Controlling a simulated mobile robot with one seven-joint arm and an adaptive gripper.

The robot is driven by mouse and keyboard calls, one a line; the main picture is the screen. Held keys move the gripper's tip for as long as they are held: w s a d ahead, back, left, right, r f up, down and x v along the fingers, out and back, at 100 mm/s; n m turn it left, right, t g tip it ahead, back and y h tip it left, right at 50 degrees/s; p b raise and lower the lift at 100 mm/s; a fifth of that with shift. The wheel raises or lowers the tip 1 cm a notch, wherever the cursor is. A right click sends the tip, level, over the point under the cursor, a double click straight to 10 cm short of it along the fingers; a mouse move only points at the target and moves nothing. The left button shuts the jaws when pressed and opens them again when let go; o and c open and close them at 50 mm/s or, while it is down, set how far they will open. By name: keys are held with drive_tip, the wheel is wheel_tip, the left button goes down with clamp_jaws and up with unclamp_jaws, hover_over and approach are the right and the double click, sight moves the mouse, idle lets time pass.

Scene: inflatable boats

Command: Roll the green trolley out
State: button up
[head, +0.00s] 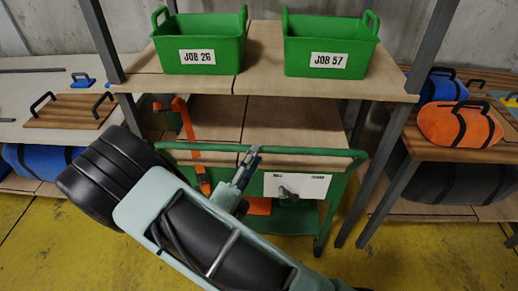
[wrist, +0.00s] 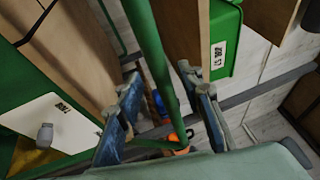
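The green trolley (head: 325,205) stands under the wooden shelf between grey posts, with a white label plate (head: 297,185) on its front. Its green handle bar (head: 310,152) runs across the front. My gripper (head: 248,160) is at the bar, left of the plate. In the wrist view, the handle bar (wrist: 150,40) passes between the two parted fingers of my gripper (wrist: 160,75), with gaps visible on both sides. The label plate (wrist: 50,122) shows at the left there. My arm hides the trolley's lower left part.
Green bins JOB 26 (head: 200,57) and JOB 57 (head: 328,60) sit on the shelf (head: 264,60) above. An orange strap (head: 190,140) hangs at the left. An orange bag (head: 458,125) lies on the right rack. Yellow floor (head: 420,255) is clear at front right.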

drive_tip(key=shift+x, duration=1.8)
clamp_jaws()
